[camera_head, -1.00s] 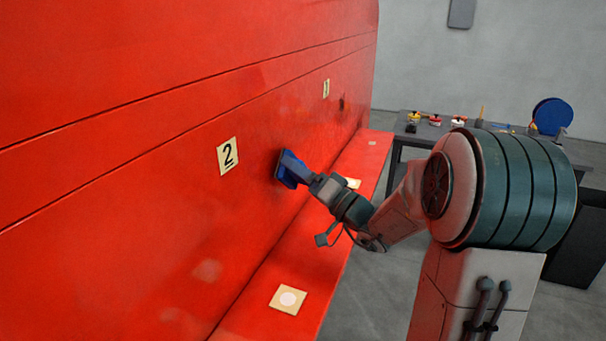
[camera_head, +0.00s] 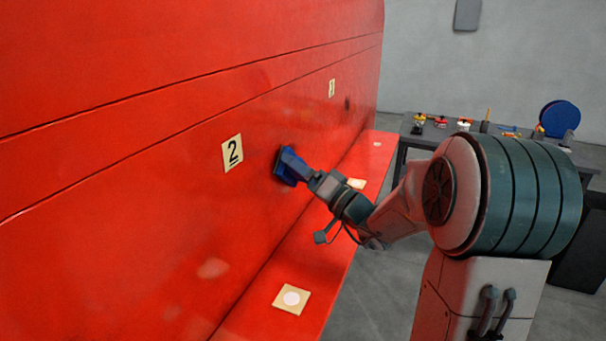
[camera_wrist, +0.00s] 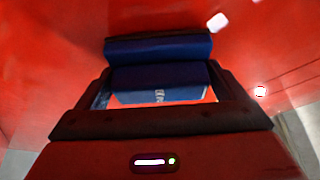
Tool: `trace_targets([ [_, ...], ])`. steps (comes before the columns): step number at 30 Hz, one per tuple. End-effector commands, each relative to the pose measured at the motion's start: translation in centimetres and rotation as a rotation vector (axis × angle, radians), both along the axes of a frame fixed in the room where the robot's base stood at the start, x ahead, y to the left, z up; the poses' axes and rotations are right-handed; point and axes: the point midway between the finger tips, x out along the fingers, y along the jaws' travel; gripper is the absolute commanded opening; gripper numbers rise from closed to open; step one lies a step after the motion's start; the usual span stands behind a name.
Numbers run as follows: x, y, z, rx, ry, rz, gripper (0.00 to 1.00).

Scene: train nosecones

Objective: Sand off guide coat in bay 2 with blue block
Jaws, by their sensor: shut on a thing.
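The blue block (camera_head: 289,166) is held by my gripper (camera_head: 308,177) against or very close to the red side panel (camera_head: 150,220), just right of the label "2" (camera_head: 232,152). In the wrist view, the blue block (camera_wrist: 160,75) sits between the fingers of my gripper (camera_wrist: 160,100), with the red surface right behind it. Whether the block fully touches the panel cannot be told. Pale hazy spots show on the panel low and left of the block (camera_head: 213,268). The block hides the panel under it.
A red ledge (camera_head: 335,225) runs below the panel with square cards (camera_head: 291,298) on it. A second label (camera_head: 332,88) is farther along. A dark table (camera_head: 440,130) with small tools and a blue disc (camera_head: 559,118) stands at the back right.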

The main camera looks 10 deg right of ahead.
Motion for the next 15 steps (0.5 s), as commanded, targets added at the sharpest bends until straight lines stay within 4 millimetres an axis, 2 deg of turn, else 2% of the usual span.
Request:
trace_targets([
  [8,0.3,0.5,0.0,0.001,-0.002,0.001,0.72],
  [15,1.3,-0.3,-0.3,0.000,-0.002,0.000,0.72],
])
